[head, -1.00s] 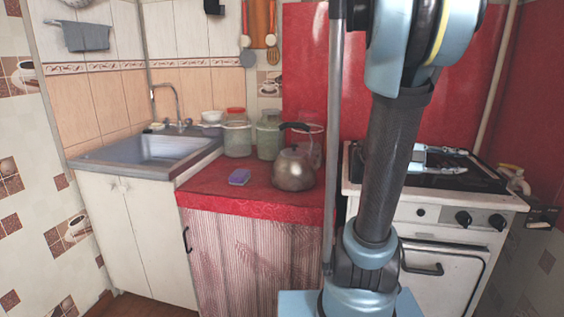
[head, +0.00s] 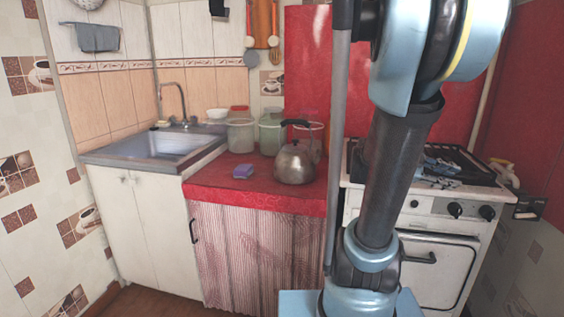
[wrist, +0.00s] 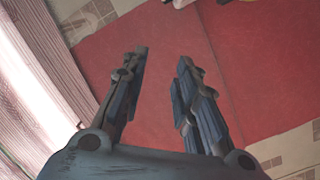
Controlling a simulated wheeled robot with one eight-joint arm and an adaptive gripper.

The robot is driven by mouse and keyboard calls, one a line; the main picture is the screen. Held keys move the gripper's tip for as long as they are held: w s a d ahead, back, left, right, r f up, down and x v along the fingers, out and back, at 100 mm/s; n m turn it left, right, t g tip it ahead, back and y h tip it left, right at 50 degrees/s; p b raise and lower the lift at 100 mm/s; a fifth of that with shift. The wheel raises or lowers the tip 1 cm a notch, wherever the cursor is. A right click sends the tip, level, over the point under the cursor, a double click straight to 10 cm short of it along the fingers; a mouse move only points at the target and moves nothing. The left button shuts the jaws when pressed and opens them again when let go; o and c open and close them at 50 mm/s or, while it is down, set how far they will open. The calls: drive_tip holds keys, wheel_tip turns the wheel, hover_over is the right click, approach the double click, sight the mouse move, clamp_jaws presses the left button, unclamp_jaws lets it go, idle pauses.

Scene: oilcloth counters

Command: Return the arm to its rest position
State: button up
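My arm (head: 392,170) rises close in front of the camera in the head view, with its upper links partly out of the frame. My gripper (wrist: 163,56) shows in the wrist view with its two dark blue-grey fingers apart and nothing between them. A red wall panel fills the space beyond the fingers. In the head view, what looks like my gripper (head: 440,166) shows small and partly hidden behind my arm, in front of or above the stove top. I cannot tell its exact height there.
A white stove (head: 440,262) stands behind my arm. Left of it, a red-covered counter (head: 212,182) holds a metal kettle (head: 294,165), a purple sponge (head: 243,171) and several jars. A sink (head: 165,145) is further left. The floor shows at lower left.

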drive_tip(key=a+f+n+t+y, duration=0.3)
drive_tip(key=a+f+n+y, duration=0.4)
drive_tip(key=a+f+n, duration=0.65)
drive_tip(key=s+a+f+n+t+y, duration=0.1)
drive_tip(key=s+a+f+n+y, duration=0.1)
drive_tip(key=a+n+y, duration=0.6)
drive_tip(key=a+f+n, duration=0.1)
drive_tip(key=a+n, duration=0.6)
drive_tip(key=shift+a+f+t, duration=0.15)
drive_tip(key=shift+f+t, duration=0.05)
drive_tip(key=shift+t, duration=0.2)
drive_tip(key=shift+w+f, duration=0.2)
drive_tip(key=shift+w, duration=0.25)
